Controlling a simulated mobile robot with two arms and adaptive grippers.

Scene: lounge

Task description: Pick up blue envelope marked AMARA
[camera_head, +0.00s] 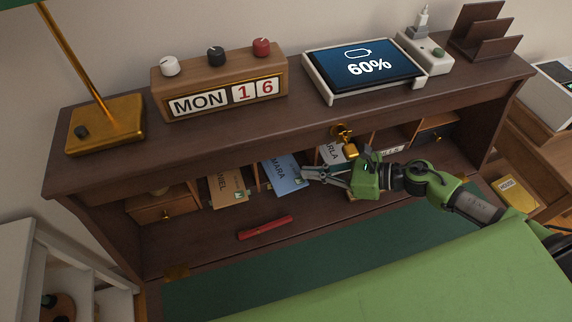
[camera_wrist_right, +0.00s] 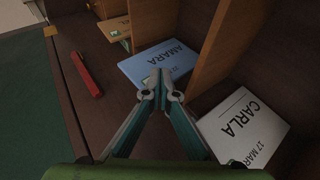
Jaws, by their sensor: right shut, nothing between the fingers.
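The blue envelope marked AMARA (camera_head: 285,174) lies in a pigeonhole under the desk's upper shelf, its front part sticking out. In the right wrist view the same blue envelope (camera_wrist_right: 158,62) lies just beyond the fingertips, with AMARA readable. My right gripper (camera_head: 306,173) comes in from the right and is at the envelope's right edge in the head view. Its fingertips (camera_wrist_right: 162,84) are together with nothing between them. I cannot tell whether they touch the envelope. My left gripper is in neither view.
A white envelope marked CARLA (camera_wrist_right: 241,129) is in the compartment right of a wooden divider (camera_wrist_right: 213,45). A brown envelope (camera_head: 228,190) is left of the blue one. A red stick-like object (camera_head: 265,228) lies on the open desk surface. The shelf above holds a calendar (camera_head: 222,88) and tablet (camera_head: 364,66).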

